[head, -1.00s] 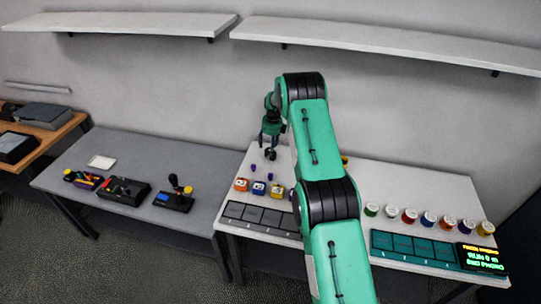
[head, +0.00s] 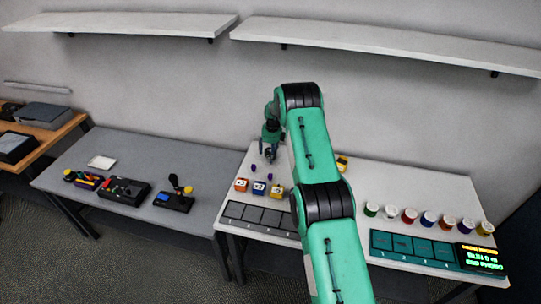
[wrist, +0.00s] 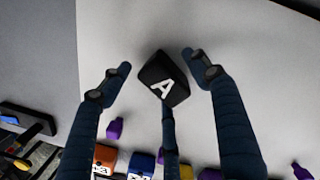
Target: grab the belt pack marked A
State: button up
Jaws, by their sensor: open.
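The belt pack marked A (wrist: 163,80) is a small black block with a white letter A on its face. In the wrist view it sits on the white table, turned at an angle. My gripper (wrist: 157,62) is open, with one finger on each side of the pack and a gap showing at both sides. A dark slim part runs down from the pack's lower edge; I cannot tell whether it touches it. In the head view my gripper (head: 268,156) is low over the back left of the white table, and the pack cannot be made out there.
Purple pieces (head: 270,176) and orange, blue and yellow blocks (head: 259,188) stand in front of my gripper. A dark slotted tray (head: 261,216) lies at the table's front edge. Several colored jars (head: 409,215) stand to the right. A grey table (head: 135,150) adjoins on the left.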

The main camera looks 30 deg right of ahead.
aim_at(269, 151)
dwell(0.4)
jog(key=c, duration=1.4)
jog(key=shift+r, duration=5)
